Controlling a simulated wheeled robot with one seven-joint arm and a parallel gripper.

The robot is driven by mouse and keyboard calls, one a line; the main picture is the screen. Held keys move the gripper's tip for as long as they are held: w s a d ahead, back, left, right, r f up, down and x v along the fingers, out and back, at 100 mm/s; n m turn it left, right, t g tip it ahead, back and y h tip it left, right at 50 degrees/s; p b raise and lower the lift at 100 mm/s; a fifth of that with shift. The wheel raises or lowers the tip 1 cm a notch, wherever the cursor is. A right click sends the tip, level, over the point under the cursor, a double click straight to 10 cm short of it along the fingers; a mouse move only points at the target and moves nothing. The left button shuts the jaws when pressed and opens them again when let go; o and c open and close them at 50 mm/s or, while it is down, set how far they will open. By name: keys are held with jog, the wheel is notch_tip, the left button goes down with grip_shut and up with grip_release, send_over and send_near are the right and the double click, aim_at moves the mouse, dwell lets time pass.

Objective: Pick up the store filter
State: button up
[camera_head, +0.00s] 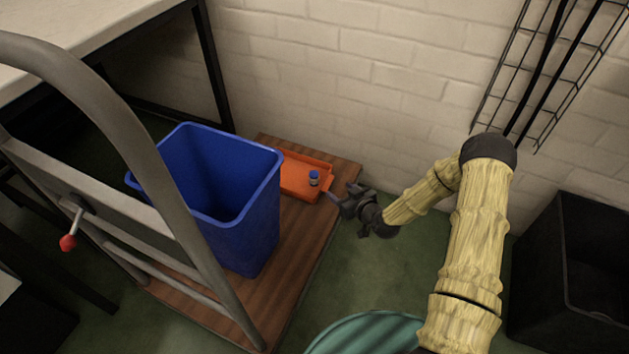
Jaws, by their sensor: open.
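A small cylinder with a blue cap (314,177), which appears to be the store filter, stands upright on an orange tray (297,188). The tray lies on a brown wooden platform (306,229) close to the wall. My gripper (338,199) is open and empty. It points left, just right of the tray and slightly nearer the camera than the cylinder, apart from it in the picture. The fingers are small and dark, so their exact gap and height are hard to tell.
A blue open bin (262,233) stands on the platform left of the tray. A grey metal handle frame (150,165) rises at the left. A white brick wall (390,75) is close behind. A black box (570,290) stands at right. Green floor (365,265) shows between.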

jog(key=b, duration=0.7)
send_near(315, 175)
jog(key=x, duration=0.5)
jog(key=shift+w+d, duration=0.2)
jog(key=shift+d, duration=0.05)
jog(key=shift+w+a, duration=0.15)
jog(key=shift+w, duration=0.1)
jog(key=shift+w+a+f+b, duration=0.25)
jog(key=shift+a+f+b, duration=0.1)
jog(key=shift+b, duration=0.2)
jog(key=b+x, duration=0.3)
jog(key=shift+a+f, duration=0.2)
jog(key=shift+a, duration=0.1)
jog(key=shift+w+a+b, duration=0.2)
jog(key=shift+w+b, duration=0.1)
jog(key=shift+w, duration=0.05)
jog(key=shift+r, duration=0.1)
